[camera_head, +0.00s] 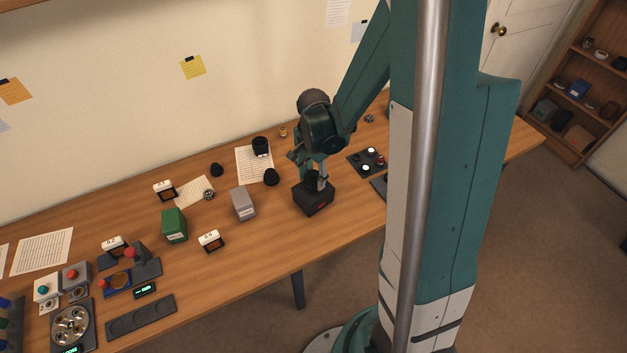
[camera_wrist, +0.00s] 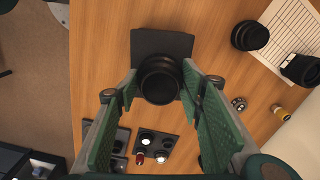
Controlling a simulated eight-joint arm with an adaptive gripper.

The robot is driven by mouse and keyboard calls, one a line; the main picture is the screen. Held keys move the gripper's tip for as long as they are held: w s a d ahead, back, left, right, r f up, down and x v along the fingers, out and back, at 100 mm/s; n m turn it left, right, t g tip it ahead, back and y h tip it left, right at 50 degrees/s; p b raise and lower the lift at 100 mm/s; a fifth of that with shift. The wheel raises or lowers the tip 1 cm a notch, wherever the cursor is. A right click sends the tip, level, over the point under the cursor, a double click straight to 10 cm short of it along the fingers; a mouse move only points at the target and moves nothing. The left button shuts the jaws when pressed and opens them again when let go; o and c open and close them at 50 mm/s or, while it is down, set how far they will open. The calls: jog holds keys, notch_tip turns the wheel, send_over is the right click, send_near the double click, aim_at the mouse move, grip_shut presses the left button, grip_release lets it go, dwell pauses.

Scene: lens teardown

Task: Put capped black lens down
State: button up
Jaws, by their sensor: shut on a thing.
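The capped black lens (camera_wrist: 159,82) is between the two fingers of my gripper (camera_wrist: 160,88) in the wrist view. My gripper is shut on it. In the head view my gripper (camera_head: 317,182) points down and the black lens (camera_head: 311,180) shows at its fingertips, right over a dark box (camera_head: 314,201) with a small red mark. The box also shows in the wrist view (camera_wrist: 150,43), partly hidden behind the lens. I cannot tell whether the lens touches the box.
Black lens-like pieces (camera_head: 271,177) stand left of the box, another on a paper (camera_head: 243,165). A grey box (camera_head: 243,203) and a green box (camera_head: 174,226) are further left. A dark tray with knobs (camera_head: 357,164) lies to the right. Bare wood lies before the grey box.

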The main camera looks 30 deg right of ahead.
aim_at(313, 175)
jog(key=shift+f, duration=0.9)
jog(key=shift+f, duration=0.2)
jog(key=o, duration=1)
jog(key=shift+r, duration=0.25)
jog(key=shift+r+p, duration=0.4)
jog(key=shift+r, duration=5.55)
jog(key=shift+r, duration=0.15)
